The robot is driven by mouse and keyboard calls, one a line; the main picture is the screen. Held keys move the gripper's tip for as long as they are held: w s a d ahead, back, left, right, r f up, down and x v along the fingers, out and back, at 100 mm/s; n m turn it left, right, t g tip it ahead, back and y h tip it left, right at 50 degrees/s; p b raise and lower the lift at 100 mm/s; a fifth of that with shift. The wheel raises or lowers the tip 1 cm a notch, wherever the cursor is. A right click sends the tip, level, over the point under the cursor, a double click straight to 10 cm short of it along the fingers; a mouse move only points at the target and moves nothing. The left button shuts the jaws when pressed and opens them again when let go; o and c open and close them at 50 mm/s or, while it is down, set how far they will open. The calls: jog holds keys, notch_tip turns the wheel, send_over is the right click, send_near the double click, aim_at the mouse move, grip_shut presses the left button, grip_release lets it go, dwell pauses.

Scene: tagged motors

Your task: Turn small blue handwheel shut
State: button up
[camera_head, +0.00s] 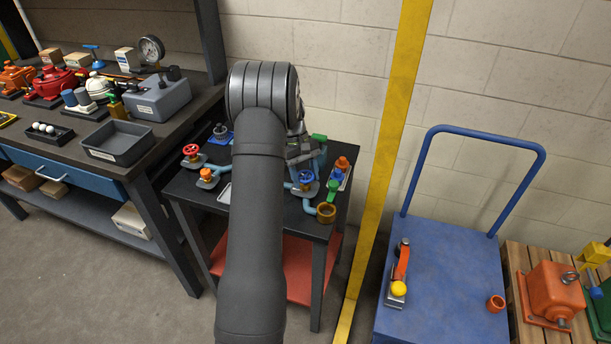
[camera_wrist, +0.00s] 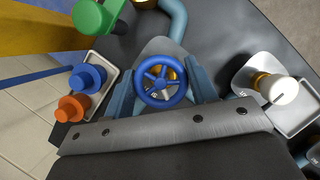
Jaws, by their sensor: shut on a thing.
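The small blue handwheel (camera_wrist: 163,80) is a spoked wheel on a valve with a brass part, on a grey plate with a blue-green pipe. It sits between the two blue fingers of my gripper (camera_wrist: 163,88) in the wrist view, and the fingers are shut on its rim from both sides. In the head view the blue handwheel (camera_head: 306,177) is on the small dark table, right of my arm, with my gripper (camera_head: 303,160) close by. My arm hides part of the table. I cannot tell how far the wheel is turned.
The dark table (camera_head: 262,209) also carries a red handwheel (camera_head: 191,151), an orange knob (camera_head: 206,174), a brass cup (camera_head: 326,212) and a tray of coloured knobs (camera_wrist: 97,85). A yellow post (camera_head: 388,150) and a blue cart (camera_head: 440,270) stand to the right. A workbench (camera_head: 70,150) stands left.

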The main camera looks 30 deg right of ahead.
jog(key=m+y, duration=0.2)
jog(key=m, duration=0.4)
jog(key=m+t+y, duration=0.1)
jog(key=m, duration=0.2)
jog(key=m+y, duration=0.1)
jog(key=m, duration=0.1)
jog(key=shift+m+t, duration=0.4)
dwell(0.3)
jog(key=o, duration=1)
jog(key=shift+r, duration=0.1)
jog(key=v, duration=1.7)
jog(key=shift+d+r, duration=0.1)
